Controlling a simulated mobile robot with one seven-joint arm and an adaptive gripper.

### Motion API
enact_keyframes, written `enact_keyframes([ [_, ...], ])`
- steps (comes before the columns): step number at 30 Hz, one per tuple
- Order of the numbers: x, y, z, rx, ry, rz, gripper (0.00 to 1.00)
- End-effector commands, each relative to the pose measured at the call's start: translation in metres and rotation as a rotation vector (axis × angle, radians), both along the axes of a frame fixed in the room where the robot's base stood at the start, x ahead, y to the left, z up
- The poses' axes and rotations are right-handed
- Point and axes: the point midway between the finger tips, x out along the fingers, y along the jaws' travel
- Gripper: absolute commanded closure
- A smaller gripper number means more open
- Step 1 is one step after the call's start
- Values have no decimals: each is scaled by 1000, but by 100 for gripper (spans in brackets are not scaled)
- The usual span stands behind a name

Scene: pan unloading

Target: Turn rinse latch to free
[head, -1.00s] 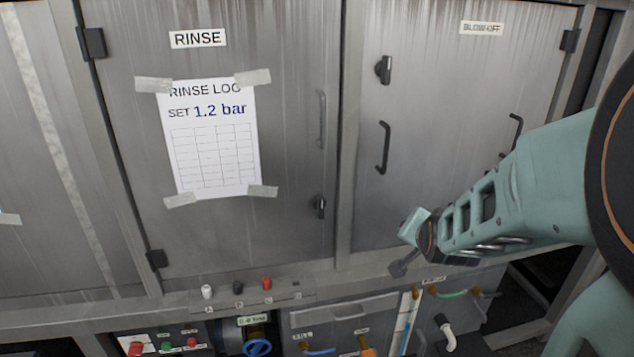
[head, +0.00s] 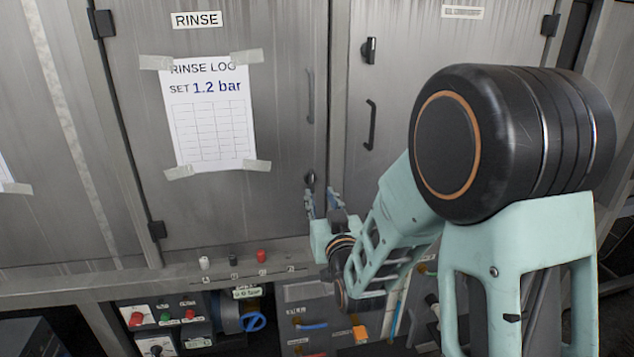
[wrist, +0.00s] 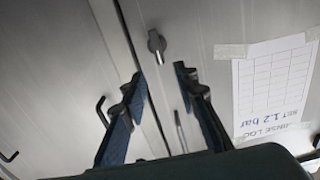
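The rinse latch (head: 310,178) is a small dark knob low on the right edge of the grey RINSE door (head: 285,110). Its lower part is hidden behind my gripper in the head view. In the wrist view, the latch (wrist: 156,43) shows whole, with its grip roughly along the picture's vertical. My gripper (head: 322,197) is open and empty, just below and in front of the latch. In the wrist view, the fingertips of my gripper (wrist: 160,78) stand apart, with the latch beyond the gap between them. I see no contact with it.
The RINSE door handle (head: 310,96) is above the latch. The neighbouring door (head: 405,60) has its own latch (head: 369,50) and handle (head: 371,125). A ledge with small knobs (head: 262,256) runs below. A taped rinse log (head: 208,120) hangs on the RINSE door.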

Motion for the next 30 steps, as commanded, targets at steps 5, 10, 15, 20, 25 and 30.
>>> enact_keyframes([
  [5, 33, 9, 0, 1, 0, -1, 72],
  [10, 60, 17, 0, 1, 0, -1, 72],
  [15, 77, 22, 0, 1, 1, -1, 72],
  [20, 84, 24, 0, 1, 1, -1, 72],
  [25, 85, 24, 0, 1, 1, -1, 72],
  [30, 85, 24, 0, 1, 1, -1, 80],
])
